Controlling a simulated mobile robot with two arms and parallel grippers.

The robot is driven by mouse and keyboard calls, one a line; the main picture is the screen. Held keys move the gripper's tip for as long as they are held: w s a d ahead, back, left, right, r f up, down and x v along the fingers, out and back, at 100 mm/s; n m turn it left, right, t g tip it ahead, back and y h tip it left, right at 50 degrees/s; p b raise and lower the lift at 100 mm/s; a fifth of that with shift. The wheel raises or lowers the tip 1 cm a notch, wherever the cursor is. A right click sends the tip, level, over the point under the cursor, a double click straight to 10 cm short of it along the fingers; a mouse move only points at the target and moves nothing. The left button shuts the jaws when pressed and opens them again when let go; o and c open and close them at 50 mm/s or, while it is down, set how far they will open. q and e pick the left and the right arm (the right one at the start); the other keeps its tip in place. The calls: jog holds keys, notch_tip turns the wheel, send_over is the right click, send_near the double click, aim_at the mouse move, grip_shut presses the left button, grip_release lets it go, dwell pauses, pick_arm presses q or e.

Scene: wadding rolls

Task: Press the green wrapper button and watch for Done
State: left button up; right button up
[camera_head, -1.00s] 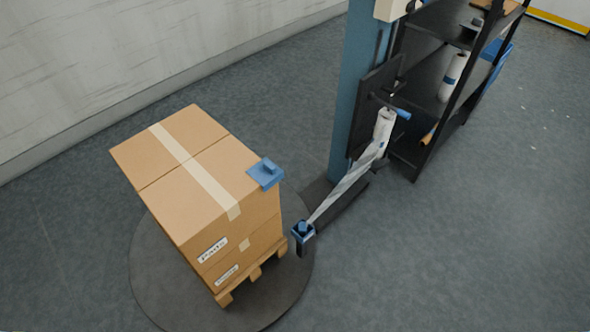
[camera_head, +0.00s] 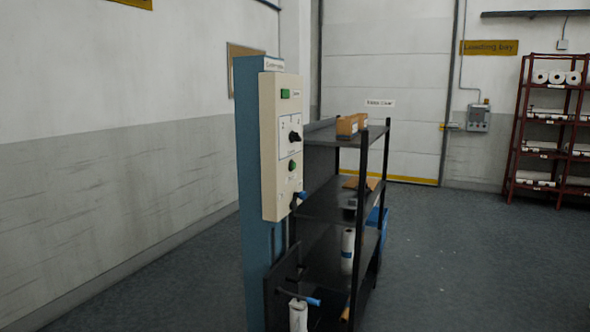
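The wrapper's blue column (camera_head: 250,190) stands left of centre, with a cream control panel (camera_head: 268,150) on its side. Near the panel's top is a green rectangle (camera_head: 285,93) with a small label too blurred to read. Below it are a black knob (camera_head: 295,136) and a round green button (camera_head: 292,166). Another dark control (camera_head: 294,203) sits at the panel's lower edge. I cannot read "Done" anywhere. A white film roll (camera_head: 298,316) shows at the bottom by the column. Neither of my grippers is in view.
A dark shelf rack (camera_head: 335,203) stands just right of the column, with a white roll (camera_head: 348,250) and a blue bin (camera_head: 376,219). A red rack of rolls (camera_head: 520,130) is at the far right. The floor (camera_head: 450,260) between is clear.

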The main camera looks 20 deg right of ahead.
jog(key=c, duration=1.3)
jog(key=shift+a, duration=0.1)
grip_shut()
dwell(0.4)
